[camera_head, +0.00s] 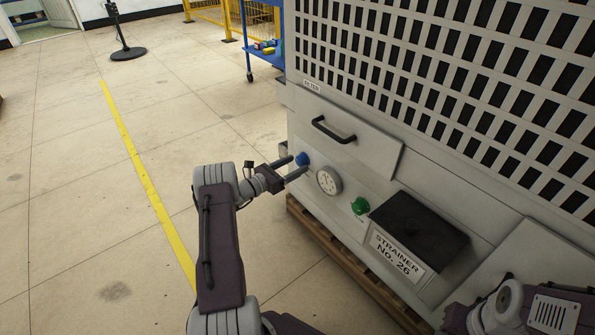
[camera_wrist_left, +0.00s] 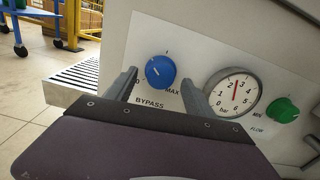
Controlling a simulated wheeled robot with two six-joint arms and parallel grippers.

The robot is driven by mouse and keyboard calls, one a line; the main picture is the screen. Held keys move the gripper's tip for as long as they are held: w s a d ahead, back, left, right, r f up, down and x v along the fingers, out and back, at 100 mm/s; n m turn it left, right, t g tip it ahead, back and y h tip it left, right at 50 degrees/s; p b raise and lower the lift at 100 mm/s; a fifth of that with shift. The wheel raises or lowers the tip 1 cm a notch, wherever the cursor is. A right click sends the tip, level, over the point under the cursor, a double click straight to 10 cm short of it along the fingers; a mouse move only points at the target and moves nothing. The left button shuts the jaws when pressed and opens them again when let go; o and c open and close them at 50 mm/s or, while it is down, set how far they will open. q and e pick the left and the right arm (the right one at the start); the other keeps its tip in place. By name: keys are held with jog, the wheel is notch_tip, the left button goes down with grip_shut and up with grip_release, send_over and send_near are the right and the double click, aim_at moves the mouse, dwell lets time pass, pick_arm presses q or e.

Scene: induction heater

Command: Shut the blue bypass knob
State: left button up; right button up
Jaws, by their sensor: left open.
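The blue bypass knob (camera_head: 302,159) is on the front panel of the grey machine, left of a round gauge. In the left wrist view the blue knob (camera_wrist_left: 160,71) has a short white mark on its face, with the word BYPASS below and MAX at its lower right. My left gripper (camera_head: 297,166) is open at the panel, its fingers pointing at the knob. In the left wrist view one finger of the left gripper (camera_wrist_left: 158,82) is on each side of the knob, with gaps visible. Contact cannot be told. My right arm shows at the lower right; its fingers are not clear.
The pressure gauge (camera_wrist_left: 233,92) is just right of the right finger. A green flow knob (camera_head: 360,205) and a black strainer box (camera_head: 419,230) are further right. A drawer with a black handle (camera_head: 333,130) is above. Open floor lies left.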

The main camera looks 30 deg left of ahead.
pick_arm(q)
jog(key=shift+w+d+f, duration=0.15)
jog(key=shift+w+d, duration=0.05)
jog(key=shift+w, duration=0.25)
jog(key=shift+w+d, duration=0.1)
jog(key=shift+w, duration=0.15)
jog(key=shift+r, duration=0.2)
jog(key=c, duration=1.4)
jog(key=shift+o, duration=0.2)
jog(key=shift+r+n+p, duration=0.15)
jog(key=shift+n+p, duration=1.1)
jog(key=shift+n, duration=0.35)
jog(key=n+p, duration=0.1)
jog(key=n, duration=0.2)
jog(key=shift+n+p, duration=0.3)
jog(key=shift+p, duration=0.05)
jog(key=n+p, duration=0.1)
jog(key=n, duration=0.4)
jog(key=shift+d, duration=0.1)
jog(key=n+p, duration=0.1)
jog(key=n, duration=0.4)
jog(key=shift+s, duration=0.1)
pick_arm(e)
notch_tip(320, 180, up, 6)
jog(key=shift+f, duration=0.2)
pick_arm(q)
jog(key=shift+n, duration=0.3)
